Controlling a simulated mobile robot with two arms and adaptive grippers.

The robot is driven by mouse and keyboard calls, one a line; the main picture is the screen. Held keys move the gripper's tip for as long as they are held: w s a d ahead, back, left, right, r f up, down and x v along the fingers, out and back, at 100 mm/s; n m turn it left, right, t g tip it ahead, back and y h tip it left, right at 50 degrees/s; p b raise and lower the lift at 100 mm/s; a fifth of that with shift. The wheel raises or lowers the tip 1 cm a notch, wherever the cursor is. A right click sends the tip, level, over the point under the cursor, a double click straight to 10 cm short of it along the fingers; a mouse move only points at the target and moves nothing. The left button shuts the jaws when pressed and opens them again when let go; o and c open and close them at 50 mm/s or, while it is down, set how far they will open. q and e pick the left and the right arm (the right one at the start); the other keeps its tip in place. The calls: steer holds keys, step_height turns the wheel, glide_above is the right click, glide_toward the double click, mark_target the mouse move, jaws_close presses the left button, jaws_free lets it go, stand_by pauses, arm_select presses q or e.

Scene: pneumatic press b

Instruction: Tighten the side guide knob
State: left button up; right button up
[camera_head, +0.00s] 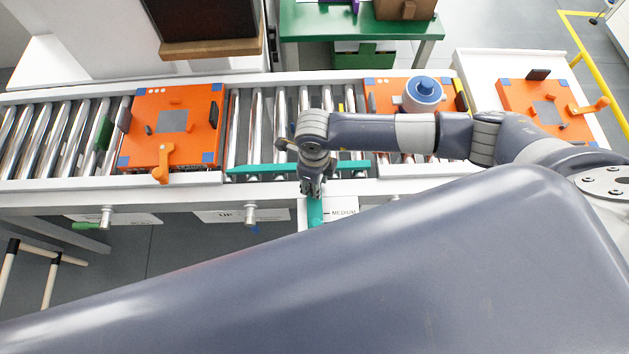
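A teal side guide bar (250,169) runs along the front of the conveyor rollers, partly hidden behind my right gripper. My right gripper (313,190), on the arm coming in from the right, points down at the front conveyor rail. A teal handle-like part (316,212), possibly the side guide knob, shows directly below its fingertips, beside a white label reading MEDIUM (343,213). The fingers are small and overlap this part, so I cannot tell whether they grip it. My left gripper is not in view.
Orange fixture plates (200,105) sit on the conveyor (60,185) at left and right, one bearing a blue-and-white round part (424,92). Another orange plate (515,97) lies on a white surface at right. A green table (300,22) stands behind. Silver posts (250,213) project from the front rail.

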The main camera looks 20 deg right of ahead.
steer(key=shift+w+r+m, duration=0.15)
steer(key=shift+m, duration=1.35)
steer(key=o, duration=1.1)
step_height(320, 180, up, 12)
steer(key=shift+s, duration=0.2)
